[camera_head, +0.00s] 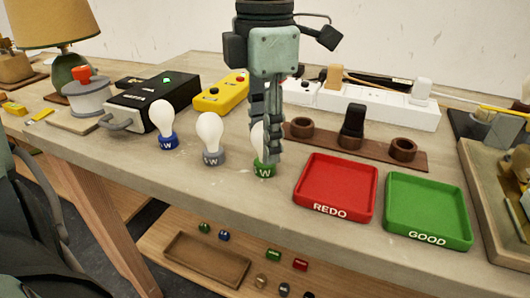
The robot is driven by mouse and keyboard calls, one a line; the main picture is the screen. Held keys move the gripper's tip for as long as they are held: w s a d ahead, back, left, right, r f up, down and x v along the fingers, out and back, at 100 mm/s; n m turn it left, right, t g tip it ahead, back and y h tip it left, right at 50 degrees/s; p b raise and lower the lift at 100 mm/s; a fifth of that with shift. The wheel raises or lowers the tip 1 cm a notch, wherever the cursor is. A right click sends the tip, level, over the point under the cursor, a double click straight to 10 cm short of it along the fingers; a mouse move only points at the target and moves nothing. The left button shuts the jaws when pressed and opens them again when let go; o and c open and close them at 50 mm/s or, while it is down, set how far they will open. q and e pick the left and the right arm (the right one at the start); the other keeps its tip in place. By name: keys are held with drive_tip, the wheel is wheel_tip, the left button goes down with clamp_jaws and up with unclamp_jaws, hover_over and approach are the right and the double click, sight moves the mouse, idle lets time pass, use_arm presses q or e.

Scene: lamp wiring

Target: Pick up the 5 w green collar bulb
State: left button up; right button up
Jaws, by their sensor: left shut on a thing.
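The bulb with the green collar (264,168) stands upright on the table near its front edge, with a W showing on the collar. My left gripper (268,150) comes down over it from above. Its fingers are shut on the bulb's glass and hide much of it. The collar appears to be at table level; I cannot tell whether it is lifted slightly. To its left stand a bulb with a grey collar (211,140) and a bulb with a blue collar (163,125). My right gripper is not in view.
A red REDO tray (335,208) and a green GOOD tray (427,238) lie to the right. Behind are a wooden strip with sockets (380,152), a white power strip (380,104), a yellow box (220,95) and a black box (150,97). A lower shelf holds small parts.

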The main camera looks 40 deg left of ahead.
use_arm(q)
drive_tip(key=shift+c, duration=0.8)
drive_tip(key=shift+r, duration=0.1)
